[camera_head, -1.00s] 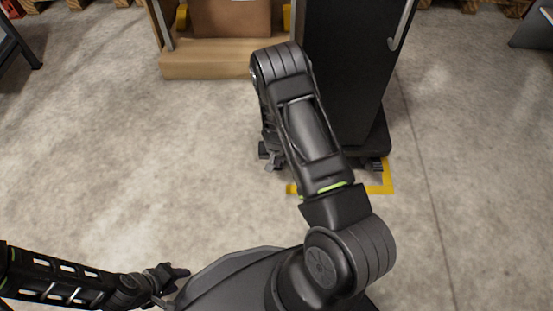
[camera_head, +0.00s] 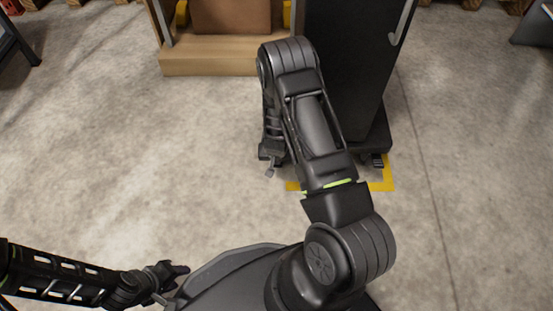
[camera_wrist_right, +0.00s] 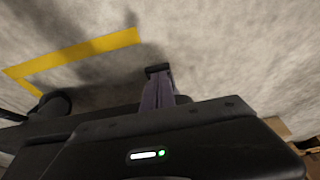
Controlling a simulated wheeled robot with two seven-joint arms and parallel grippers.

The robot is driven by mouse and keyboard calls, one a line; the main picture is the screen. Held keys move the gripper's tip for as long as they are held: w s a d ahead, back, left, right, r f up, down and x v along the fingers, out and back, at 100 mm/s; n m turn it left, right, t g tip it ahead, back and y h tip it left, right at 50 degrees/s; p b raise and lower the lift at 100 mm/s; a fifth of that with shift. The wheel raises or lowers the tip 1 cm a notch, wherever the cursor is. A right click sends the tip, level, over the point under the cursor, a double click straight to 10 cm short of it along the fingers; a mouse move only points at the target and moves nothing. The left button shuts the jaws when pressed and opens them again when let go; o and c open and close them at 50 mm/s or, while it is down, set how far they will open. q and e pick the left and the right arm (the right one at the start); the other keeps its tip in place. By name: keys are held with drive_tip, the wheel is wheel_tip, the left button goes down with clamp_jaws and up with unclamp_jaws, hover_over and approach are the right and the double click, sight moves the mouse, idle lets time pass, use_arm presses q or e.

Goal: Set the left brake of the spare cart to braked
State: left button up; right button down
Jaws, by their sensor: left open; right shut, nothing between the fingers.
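The spare cart, a tall black cabinet (camera_head: 345,70) on a dark low base, stands at upper right in the head view. A dark caster with a pedal (camera_head: 376,160) shows at its front right corner. My right forearm hides much of its front left corner, so the left brake cannot be told apart there. My right gripper (camera_head: 269,168) is low near that corner; contact cannot be told. In the wrist view its fingers (camera_wrist_right: 158,75) are shut and empty above the floor. My left gripper (camera_head: 178,270) is open at lower left, far from the cart.
A yellow floor marking (camera_head: 383,178) lies around the cart's front corner; it also shows in the wrist view (camera_wrist_right: 85,50). A wooden cart (camera_head: 210,62) with a brown box (camera_head: 232,17) stands left of the black cart. Open concrete floor lies to the left and right.

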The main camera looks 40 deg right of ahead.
drive_tip(key=shift+s+f, duration=0.1)
drive_tip(key=shift+f, duration=0.1)
drive_tip(key=f, duration=0.1)
drive_tip(key=f+b, duration=0.1)
drive_tip(key=s+a+f, duration=0.1)
drive_tip(key=shift+b, duration=0.35)
drive_tip(key=shift+r, duration=0.15)
drive_tip(key=shift+r+p, duration=0.65)
drive_tip(key=shift+r, duration=0.15)
